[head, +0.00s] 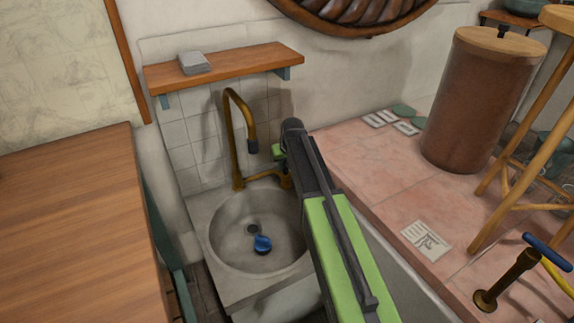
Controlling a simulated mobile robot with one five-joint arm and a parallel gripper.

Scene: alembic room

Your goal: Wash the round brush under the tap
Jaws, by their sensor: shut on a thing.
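A brass tap (236,140) with a tall curved neck and dark nozzle stands at the back of the round grey sink (222,222). No water shows below the nozzle. A small blue round thing, apparently the round brush (262,243), lies in the basin near the dark drain. My gripper (280,153) is at the back right of the sink, beside the tap, well apart from the blue thing. It seems shut on the tap's brass side handle (286,180). The dark end of my arm largely hides the jaws, so the contact itself is not clear.
A wooden shelf (225,67) with a grey block hangs above the tap. A wooden counter (75,225) stands left of the sink. A pink tiled top (385,165) on the right holds a large brown canister (477,105). A blue-handled valve (510,280) stands at lower right.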

